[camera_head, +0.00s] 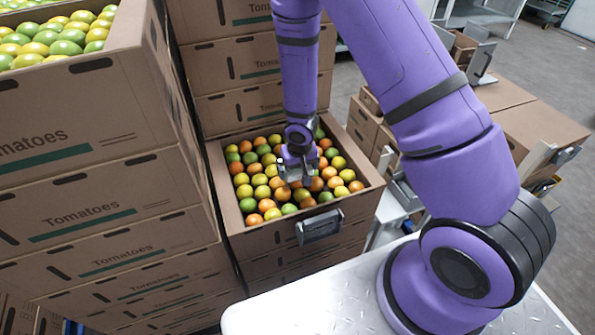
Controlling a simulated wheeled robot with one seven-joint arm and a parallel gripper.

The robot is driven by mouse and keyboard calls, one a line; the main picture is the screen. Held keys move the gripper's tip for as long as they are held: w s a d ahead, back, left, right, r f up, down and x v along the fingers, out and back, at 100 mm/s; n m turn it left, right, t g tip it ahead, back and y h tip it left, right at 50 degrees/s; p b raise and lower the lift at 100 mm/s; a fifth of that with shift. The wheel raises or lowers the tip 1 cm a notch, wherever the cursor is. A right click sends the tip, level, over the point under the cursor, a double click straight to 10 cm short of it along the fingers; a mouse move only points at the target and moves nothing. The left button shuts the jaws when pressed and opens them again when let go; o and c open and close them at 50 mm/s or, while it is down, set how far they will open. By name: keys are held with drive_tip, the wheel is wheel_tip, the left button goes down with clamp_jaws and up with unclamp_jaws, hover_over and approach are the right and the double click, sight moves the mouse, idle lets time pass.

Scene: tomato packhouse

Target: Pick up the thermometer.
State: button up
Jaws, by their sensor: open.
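I cannot make out a thermometer for certain in this view. My gripper (296,178) points down into the open tomato box (233,208), low over the tomatoes (262,191) near its middle. My gripper is open. Its fingers and wrist hide the tomatoes right beneath, and I cannot tell whether anything other than tomatoes lies between the fingers. A grey plate-like piece (320,227) sits on the front wall of this box, apart from my gripper; I cannot tell what it is.
A tall stack of cardboard tomato boxes (92,205) stands close on the left, its top box full of tomatoes. More boxes (228,66) rise behind the open box. Smaller cartons (364,121) stand to its right. Grey floor shows at the upper right.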

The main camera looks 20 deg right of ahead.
drive_tip(key=shift+f, duration=0.3)
drive_tip(key=shift+w, duration=0.1)
drive_tip(key=c, duration=0.7)
drive_tip(key=shift+r, duration=0.2)
